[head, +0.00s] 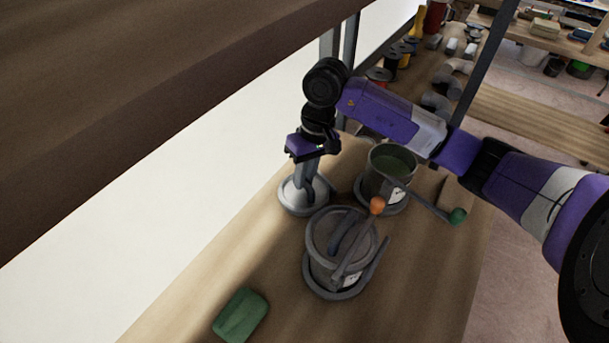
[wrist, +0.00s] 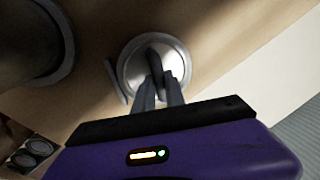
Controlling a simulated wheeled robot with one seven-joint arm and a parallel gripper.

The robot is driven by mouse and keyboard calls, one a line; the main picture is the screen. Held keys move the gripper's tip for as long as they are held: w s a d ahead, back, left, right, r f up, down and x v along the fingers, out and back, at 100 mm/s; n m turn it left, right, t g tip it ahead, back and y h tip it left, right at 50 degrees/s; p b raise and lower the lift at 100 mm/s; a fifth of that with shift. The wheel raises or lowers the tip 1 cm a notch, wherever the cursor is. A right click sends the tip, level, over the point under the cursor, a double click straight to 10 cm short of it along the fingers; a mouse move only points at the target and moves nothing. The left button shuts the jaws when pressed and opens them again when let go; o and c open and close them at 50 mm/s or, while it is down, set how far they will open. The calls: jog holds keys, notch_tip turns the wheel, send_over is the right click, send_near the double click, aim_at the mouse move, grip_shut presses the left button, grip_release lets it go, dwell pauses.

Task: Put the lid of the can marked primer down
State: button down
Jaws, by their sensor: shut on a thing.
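My gripper (head: 306,186) points down and is shut on the dark handle of a round grey metal lid (head: 292,203). In the wrist view the lid (wrist: 179,66) lies flat below the fingertips, with the handle between them. The lid is at or very near the bench top; I cannot tell if it touches. To its right stands an open can (head: 376,185) with dark green contents, in a grey ring-like tray. Nearer stands a second grey can (head: 319,268) with its lid on. Both have white labels too small to read.
A stick with an orange end (head: 376,206) lies across the nearer can. A green-ended stick (head: 457,215) sticks out beside the open can. A green block (head: 240,316) lies on the bench (head: 430,285) in front. A pale wall is close on the left; a shelf hangs above.

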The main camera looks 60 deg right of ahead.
jog(key=shift+f, duration=0.15)
jog(key=c, duration=1.4)
grip_release()
jog(key=shift+r, duration=0.2)
jog(key=r, duration=0.4)
jog(key=d+r+b, duration=0.1)
jog(key=r, duration=0.3)
jog(key=d+r, duration=0.1)
jog(key=r, duration=0.2)
jog(key=shift+s+r+b, duration=0.4)
